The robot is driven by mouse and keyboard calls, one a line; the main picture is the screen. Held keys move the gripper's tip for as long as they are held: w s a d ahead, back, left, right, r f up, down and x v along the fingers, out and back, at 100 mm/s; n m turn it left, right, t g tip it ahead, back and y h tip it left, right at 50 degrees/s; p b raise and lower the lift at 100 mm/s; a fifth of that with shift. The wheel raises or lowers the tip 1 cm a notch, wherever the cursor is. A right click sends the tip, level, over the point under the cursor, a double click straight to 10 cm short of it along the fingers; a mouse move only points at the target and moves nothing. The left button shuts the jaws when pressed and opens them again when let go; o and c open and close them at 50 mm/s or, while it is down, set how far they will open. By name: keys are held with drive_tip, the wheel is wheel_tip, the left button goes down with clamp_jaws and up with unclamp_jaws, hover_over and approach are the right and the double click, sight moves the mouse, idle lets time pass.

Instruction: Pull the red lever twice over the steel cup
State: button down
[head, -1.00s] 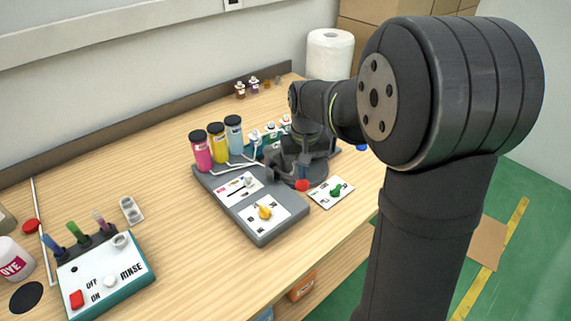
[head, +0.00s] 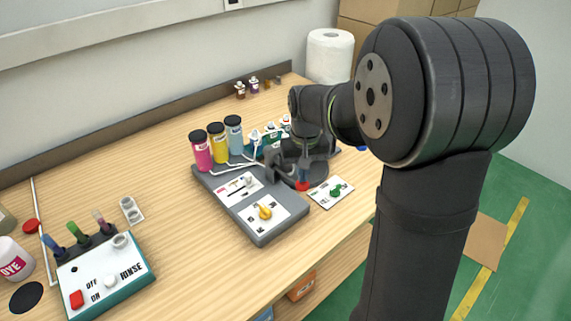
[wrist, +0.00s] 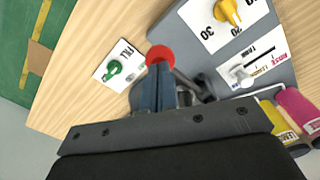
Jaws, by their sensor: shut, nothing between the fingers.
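The red lever's round red knob (head: 302,187) shows at the right end of the grey dispenser in the head view, and in the wrist view (wrist: 160,53) it is just beyond my fingertips. My gripper (head: 304,176) is shut and empty, pointing down at the knob. In the wrist view the shut fingers (wrist: 159,72) overlap the knob's near edge; I cannot tell whether they touch it. A dark rod runs beside the fingers. I cannot make out the steel cup for certain; my gripper and arm hide part of the dispenser.
The grey dispenser (head: 262,234) carries a yellow dial (head: 265,212), a white slider knob (head: 247,180) and pink, yellow and blue bottles. A white plate (head: 322,193) with a green knob (head: 336,191) lies close right. The rinse box (head: 140,277) stands front left. Bare table lies between.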

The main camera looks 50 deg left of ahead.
sight(302, 186)
drive_tip(key=shift+f, duration=2.55)
drive_tip(key=shift+r, duration=4.65)
drive_tip(key=shift+f, duration=2.4)
